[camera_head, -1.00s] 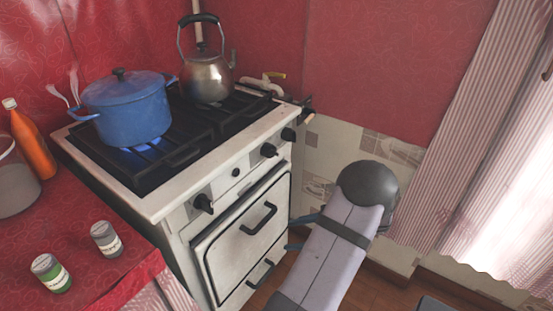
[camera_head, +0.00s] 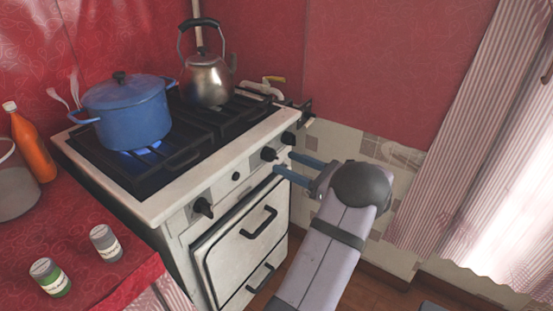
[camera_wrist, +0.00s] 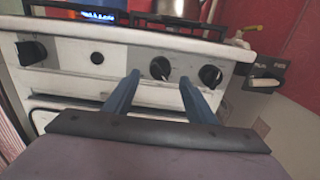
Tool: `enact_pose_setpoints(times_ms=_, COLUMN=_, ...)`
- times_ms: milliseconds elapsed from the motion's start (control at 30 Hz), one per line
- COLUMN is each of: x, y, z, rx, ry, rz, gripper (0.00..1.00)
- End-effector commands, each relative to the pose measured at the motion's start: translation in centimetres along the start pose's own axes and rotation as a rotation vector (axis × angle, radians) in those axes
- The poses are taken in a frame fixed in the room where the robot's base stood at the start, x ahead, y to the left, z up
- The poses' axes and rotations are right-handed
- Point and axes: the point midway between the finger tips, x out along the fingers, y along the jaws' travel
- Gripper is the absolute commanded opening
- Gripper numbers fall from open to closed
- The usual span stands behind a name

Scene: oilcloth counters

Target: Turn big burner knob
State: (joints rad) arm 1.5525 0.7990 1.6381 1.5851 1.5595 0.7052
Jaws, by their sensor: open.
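The white stove's front panel (camera_head: 222,186) carries dark knobs: a left knob (camera_head: 203,207), a middle knob (camera_head: 269,153) and a right knob (camera_head: 288,138). I cannot tell which is the big burner knob. My gripper (camera_head: 283,161) is open and empty, its two blue fingers pointing at the panel near the middle and right knobs. In the wrist view the middle knob (camera_wrist: 160,68) shows between the fingertips (camera_wrist: 159,77), with the right knob (camera_wrist: 210,76) just outside the right finger. I cannot tell whether the fingers touch anything. The left knob (camera_wrist: 31,51) is well clear.
A blue pot (camera_head: 135,112) stands over a lit blue flame. A metal kettle (camera_head: 207,78) stands on the back burner. The oven door handle (camera_head: 259,222) sticks out below the panel. A valve box (camera_wrist: 265,75) is on the wall to the right.

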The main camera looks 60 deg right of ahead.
Motion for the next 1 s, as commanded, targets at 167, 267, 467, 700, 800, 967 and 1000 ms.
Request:
enact_pose_setpoints(times_ms=167, x=2.5, y=0.1, z=0.0, rx=-0.001, ry=0.000, rz=0.003, gripper=0.51)
enact_pose_setpoints(times_ms=267, x=3.6, y=0.1, z=-0.1, rx=-0.001, ry=0.001, rz=0.002, gripper=0.51)
enact_pose_setpoints(times_ms=467, x=4.9, y=0.0, z=0.0, rx=0.000, ry=0.001, rz=0.001, gripper=0.51)
enact_pose_setpoints(times_ms=700, x=5.1, y=0.0, z=0.0, rx=0.000, ry=0.001, rz=0.000, gripper=0.51)
enact_pose_setpoints(times_ms=800, x=5.1, y=0.0, z=0.0, rx=-0.001, ry=0.001, rz=0.000, gripper=0.44)
enact_pose_setpoints(times_ms=967, x=5.1, y=0.0, z=0.0, rx=-0.001, ry=0.001, rz=0.000, gripper=0.10)
enact_pose_setpoints(times_ms=1000, x=5.1, y=0.0, z=0.0, rx=-0.001, ry=0.001, rz=0.000, gripper=0.10)
